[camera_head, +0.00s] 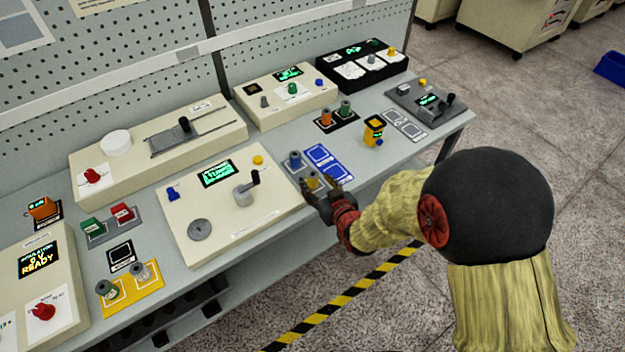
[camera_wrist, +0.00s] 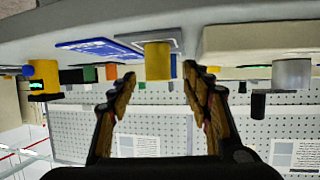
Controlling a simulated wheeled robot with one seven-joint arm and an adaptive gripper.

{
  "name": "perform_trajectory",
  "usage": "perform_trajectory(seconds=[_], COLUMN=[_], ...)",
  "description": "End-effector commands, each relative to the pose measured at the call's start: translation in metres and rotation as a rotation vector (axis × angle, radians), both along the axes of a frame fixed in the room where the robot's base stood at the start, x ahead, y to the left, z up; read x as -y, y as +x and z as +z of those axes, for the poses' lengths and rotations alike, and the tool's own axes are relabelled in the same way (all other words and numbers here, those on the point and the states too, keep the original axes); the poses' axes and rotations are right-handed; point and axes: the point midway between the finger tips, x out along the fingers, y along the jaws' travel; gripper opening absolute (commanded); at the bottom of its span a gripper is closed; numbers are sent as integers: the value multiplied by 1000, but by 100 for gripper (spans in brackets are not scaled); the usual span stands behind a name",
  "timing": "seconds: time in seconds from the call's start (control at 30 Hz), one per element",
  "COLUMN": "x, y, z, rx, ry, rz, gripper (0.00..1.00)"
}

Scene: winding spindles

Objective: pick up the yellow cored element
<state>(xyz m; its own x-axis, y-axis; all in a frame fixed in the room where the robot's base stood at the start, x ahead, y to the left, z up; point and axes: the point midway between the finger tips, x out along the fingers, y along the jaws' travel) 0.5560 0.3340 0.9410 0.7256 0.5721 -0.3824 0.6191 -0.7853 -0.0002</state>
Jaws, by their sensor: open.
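The yellow cored element (camera_head: 312,181) stands upright on a grey-and-white marked pad at the front of the bench, beside the blue mat. In the wrist view, which looks upside down, the yellow element (camera_wrist: 157,60) shows between and just beyond the two fingertips. My gripper (camera_head: 322,194) is open at the bench's front edge, with its fingers pointing at the element. In the wrist view my gripper (camera_wrist: 160,80) has a clear gap between its fingers, and nothing is held. The fingers partly hide the element's base in the head view.
A blue-grey cored element (camera_head: 295,159) stands just behind. The blue mat (camera_head: 320,152) lies to the right, with a yellow device (camera_head: 373,131) beyond it. The cream winding console (camera_head: 222,215) is close on the left. Orange (camera_head: 326,119) and green (camera_head: 345,109) elements stand farther back.

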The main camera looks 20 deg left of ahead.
Motion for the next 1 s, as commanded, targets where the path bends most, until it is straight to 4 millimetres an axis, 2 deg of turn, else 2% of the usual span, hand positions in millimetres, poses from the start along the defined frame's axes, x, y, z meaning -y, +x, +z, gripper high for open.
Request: perform_trajectory(seconds=[0.13,0.3,0.57,1.0], x=[-10,-21,-23,-22], y=[17,30,33,33], z=[-13,-18,-18,-18], rx=[-1,1,0,0], ry=[-1,-1,0,0], rz=[0,0,0,0], gripper=[49,49,49,26])
